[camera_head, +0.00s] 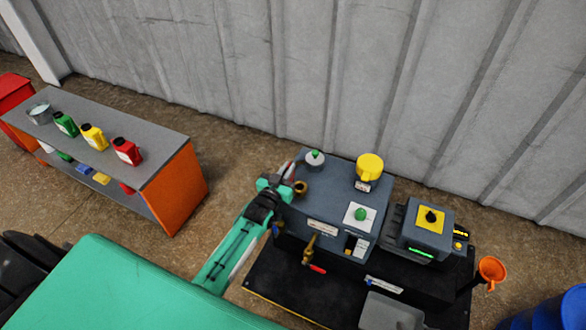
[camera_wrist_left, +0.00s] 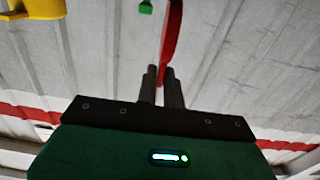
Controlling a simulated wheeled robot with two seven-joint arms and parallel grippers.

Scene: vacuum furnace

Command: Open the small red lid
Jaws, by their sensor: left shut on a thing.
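The small red lid (camera_wrist_left: 173,40) shows nearly edge-on in the left wrist view, at the tips of my left gripper (camera_wrist_left: 162,88). The gripper's two fingers are close together and shut on the lid. In the head view my left gripper (camera_head: 287,174) is at the left top edge of the grey-blue furnace machine (camera_head: 335,190). Only a little red shows there beside the fingers. A brass round opening (camera_head: 300,187) is uncovered just right of the gripper. The lid's hinge is too small to make out. My right gripper is in neither view.
On the machine stand a green-tipped gauge (camera_head: 315,158), a yellow knob (camera_head: 369,166) and a green button (camera_head: 360,214). A brass valve (camera_head: 309,249) with a red handle is on the front. A shelf bench (camera_head: 165,148) with colored bottles stands left. A corrugated wall is behind.

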